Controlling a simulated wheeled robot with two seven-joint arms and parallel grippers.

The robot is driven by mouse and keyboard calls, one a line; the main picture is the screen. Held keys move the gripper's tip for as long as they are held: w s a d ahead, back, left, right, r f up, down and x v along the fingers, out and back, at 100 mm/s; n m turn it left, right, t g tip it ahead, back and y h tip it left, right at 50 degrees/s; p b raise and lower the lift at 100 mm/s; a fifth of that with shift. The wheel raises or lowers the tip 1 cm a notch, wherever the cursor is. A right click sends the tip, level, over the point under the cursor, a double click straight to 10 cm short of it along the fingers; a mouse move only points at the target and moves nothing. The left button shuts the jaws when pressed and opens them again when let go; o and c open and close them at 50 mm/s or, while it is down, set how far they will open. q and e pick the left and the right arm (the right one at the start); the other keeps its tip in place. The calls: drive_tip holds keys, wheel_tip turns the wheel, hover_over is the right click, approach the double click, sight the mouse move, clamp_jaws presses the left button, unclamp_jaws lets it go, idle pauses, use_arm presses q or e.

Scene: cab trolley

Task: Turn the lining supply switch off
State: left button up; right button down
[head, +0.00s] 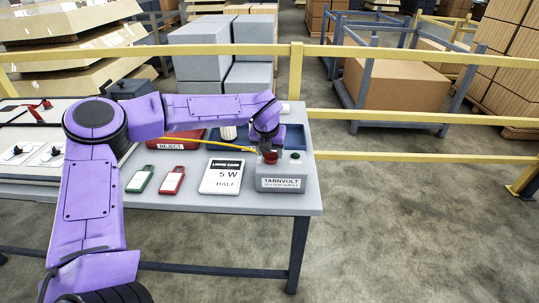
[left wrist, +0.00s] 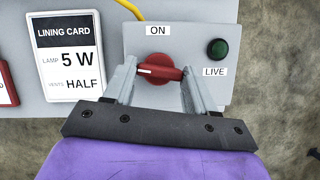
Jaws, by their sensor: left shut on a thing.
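The lining supply is a grey box (head: 281,183) labelled TARNVOLT at the right end of the table. Its red rotary switch (left wrist: 160,70) shows in the left wrist view, its bar lying crosswise with a white mark at the left end. The ON label (left wrist: 158,30) is above it. A dark green LIVE lamp (left wrist: 218,49) sits to the right and does not look lit. My left gripper (head: 269,152) reaches down over the box, its fingers shut on the switch bar's two ends. My right gripper is not in view.
A lining card (head: 222,177) reading 5 W and HALF lies left of the box. Beside it are a red tag (head: 172,181), a green tag (head: 140,179) and a red REJECT tray (head: 180,139). A yellow cable (head: 205,142) runs to the box. A yellow rail (head: 400,116) stands behind.

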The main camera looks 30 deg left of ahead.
use_arm(q)
drive_tip(key=shift+f+n+y+b, duration=0.15)
drive_tip(key=shift+n+y+b, duration=0.15)
drive_tip(key=shift+n+b, duration=0.5)
drive_tip(key=shift+n+g, duration=0.3)
drive_tip(key=shift+n, duration=0.1)
drive_tip(key=o, duration=0.9)
drive_tip(key=shift+o, duration=0.7)
drive_tip(key=shift+w, duration=0.1)
drive_tip(key=v, duration=1)
drive_tip(key=shift+r, duration=0.2)
drive_tip(key=shift+d, duration=0.1)
